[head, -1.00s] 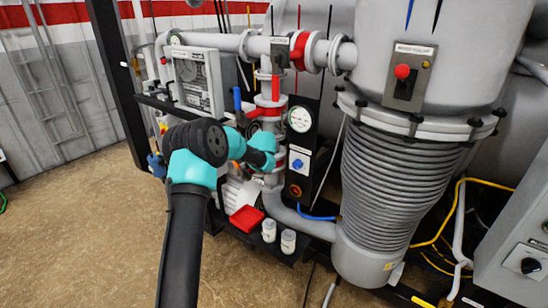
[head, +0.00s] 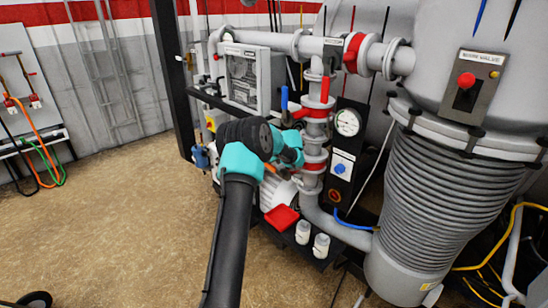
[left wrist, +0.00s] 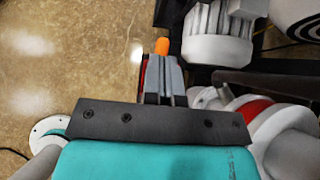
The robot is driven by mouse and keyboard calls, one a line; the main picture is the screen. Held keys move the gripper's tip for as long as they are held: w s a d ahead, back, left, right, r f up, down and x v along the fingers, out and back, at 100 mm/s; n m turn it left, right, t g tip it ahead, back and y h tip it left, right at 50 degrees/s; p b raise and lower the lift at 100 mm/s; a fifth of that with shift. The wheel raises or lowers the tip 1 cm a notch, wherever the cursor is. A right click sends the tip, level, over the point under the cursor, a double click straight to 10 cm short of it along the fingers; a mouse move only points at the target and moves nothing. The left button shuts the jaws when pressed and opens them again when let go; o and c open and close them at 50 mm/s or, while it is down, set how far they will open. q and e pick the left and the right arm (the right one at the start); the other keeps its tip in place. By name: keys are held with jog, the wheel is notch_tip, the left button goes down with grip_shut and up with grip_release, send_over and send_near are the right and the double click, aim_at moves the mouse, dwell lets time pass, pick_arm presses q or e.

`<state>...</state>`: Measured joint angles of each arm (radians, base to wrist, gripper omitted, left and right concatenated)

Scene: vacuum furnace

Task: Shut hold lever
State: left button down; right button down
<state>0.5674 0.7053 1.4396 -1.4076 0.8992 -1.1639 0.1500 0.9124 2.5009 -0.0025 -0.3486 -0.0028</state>
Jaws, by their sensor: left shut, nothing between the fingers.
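An orange-tipped lever end, which may be the hold lever, shows in the left wrist view (left wrist: 161,46), just beyond my left gripper (left wrist: 163,62). My left gripper is shut, with nothing visibly held; whether it touches the orange end I cannot tell. In the head view an orange part (head: 270,168) shows just below my teal wrist, which hides most of the gripper. A blue-handled lever (head: 284,98) and a red-handled lever (head: 325,89) stand upright on the vertical pipe above my wrist. My right gripper is not in view.
A round gauge (head: 347,122) and a panel with a blue knob (head: 342,168) are right of the pipe. A red tray-like part (head: 281,217) and two white jars (head: 303,232) sit below. The ribbed column (head: 440,210) blocks the right; floor is open at left.

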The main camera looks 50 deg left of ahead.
pick_arm(q)
jog(key=shift+a+f, duration=0.2)
jog(key=shift+f, duration=0.25)
jog(key=shift+a+f, duration=0.2)
jog(key=shift+f, duration=0.25)
jog(key=shift+s+f, duration=0.1)
jog(key=shift+f, duration=0.45)
jog(key=v, duration=1.3)
jog(key=shift+a+r, duration=0.4)
